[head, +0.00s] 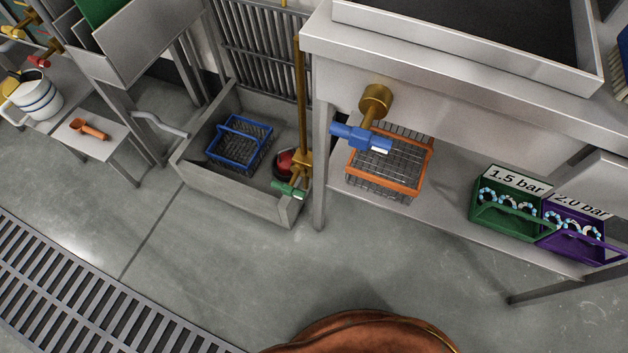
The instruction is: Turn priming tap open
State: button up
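Several taps are in view, and I cannot tell by any label which is the priming tap. A blue-handled tap (362,138) on a brass fitting (376,101) sticks out from the front of the steel bench. A green-handled tap (289,190) sits low on a vertical brass pipe (301,90) at the stone trough. A red-handled tap (39,62) and a yellow-handled tap (14,32) show at the far upper left. I cannot tell whether any tap is open or shut. My gripper is not in view.
The grey trough (237,193) holds a blue basket (240,143). An orange-rimmed wire basket (389,167) and green (507,214) and purple (575,228) crates stand on the bench's lower shelf. A rounded copper thing (365,335) fills the bottom edge. Floor before the trough is clear.

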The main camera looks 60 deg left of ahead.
aim_at(288, 190)
jog(key=k, duration=1)
jog(key=u, duration=1.8)
